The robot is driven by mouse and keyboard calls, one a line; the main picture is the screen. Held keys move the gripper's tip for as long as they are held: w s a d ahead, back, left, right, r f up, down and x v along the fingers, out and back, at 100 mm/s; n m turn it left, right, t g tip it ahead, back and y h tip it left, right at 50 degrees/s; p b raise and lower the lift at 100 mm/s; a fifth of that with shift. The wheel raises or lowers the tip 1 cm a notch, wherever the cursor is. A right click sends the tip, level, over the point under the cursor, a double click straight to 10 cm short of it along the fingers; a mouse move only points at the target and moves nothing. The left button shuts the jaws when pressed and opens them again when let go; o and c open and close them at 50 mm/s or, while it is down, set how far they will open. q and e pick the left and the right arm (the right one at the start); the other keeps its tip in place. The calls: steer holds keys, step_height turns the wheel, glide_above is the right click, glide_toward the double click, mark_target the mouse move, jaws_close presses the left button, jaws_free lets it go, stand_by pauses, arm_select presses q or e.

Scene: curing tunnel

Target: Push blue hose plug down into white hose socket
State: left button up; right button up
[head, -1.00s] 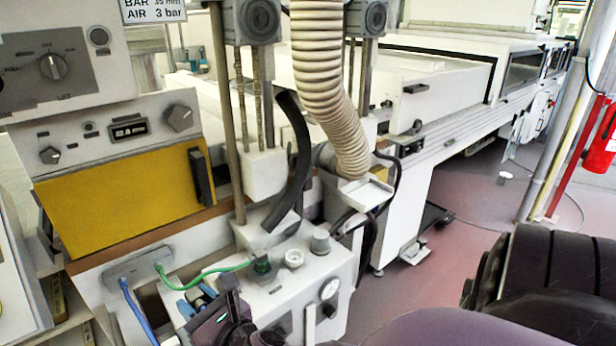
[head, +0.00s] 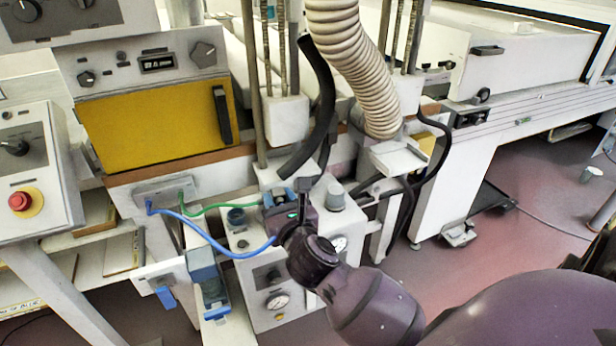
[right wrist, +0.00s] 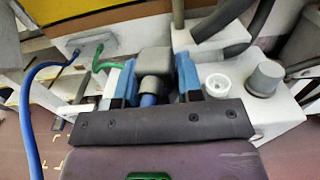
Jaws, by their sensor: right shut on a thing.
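My right gripper (head: 283,203) is above the white control box and shut on the blue hose plug (right wrist: 149,98). In the right wrist view the plug shows as a short grey and blue piece between the blue fingertips (right wrist: 158,82). Its blue hose (head: 210,238) sags from the wall plate to the gripper. The white hose socket (right wrist: 217,84) is a round open ring on the box top, to the right of the fingers and apart from them. In the head view my gripper hides it. My left gripper is not in view.
A green hose (head: 215,206) runs to the box behind my gripper. A grey knob (head: 335,196) stands right of the socket. A black hose (head: 318,110) hangs close behind.

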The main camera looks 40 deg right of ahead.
steer(key=shift+w+d+f+m+g+h+b, duration=0.5)
steer(key=shift+w+d+f+m+h+b, duration=0.45)
steer(key=shift+d, duration=0.9)
steer(key=shift+w+d+f+m+g+h+b, duration=0.5)
steer(key=shift+w+d+f+h+b, duration=0.25)
steer(key=shift+w+d+f+h, duration=0.8)
steer(key=shift+w+d+f+m+g+h+b, duration=0.6)
steer(key=shift+d+f+b, duration=0.25)
steer(key=shift+d, duration=1.3)
steer(key=shift+f+b, duration=0.4)
steer(key=shift+f, duration=0.1)
steer(key=shift+w+f, duration=0.1)
steer(key=shift+f, duration=0.3)
steer(key=shift+f+b, duration=0.4)
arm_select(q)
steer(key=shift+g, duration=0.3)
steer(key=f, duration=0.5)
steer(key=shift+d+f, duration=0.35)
